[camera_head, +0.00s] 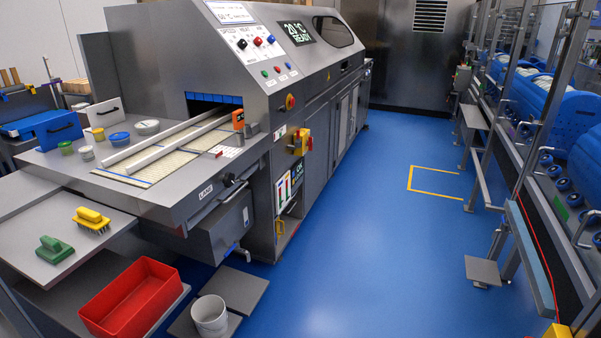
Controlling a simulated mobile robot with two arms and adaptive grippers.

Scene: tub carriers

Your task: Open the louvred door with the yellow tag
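Neither of my grippers is in view. A long grey machine runs from the left foreground to the back, with a row of upright door panels along its aisle side. The nearer dark panel (317,148) appears shut. Lighter narrow panels (343,122) farther along also appear shut; they are too small and oblique for me to tell whether they are louvred. I cannot make out a yellow tag on any door.
The blue aisle floor (375,230) is mostly clear, with a yellow floor marking (411,178). A red tub (130,298) and white bucket (209,314) stand at front left. A railed conveyor with blue tubs (540,95) lines the right.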

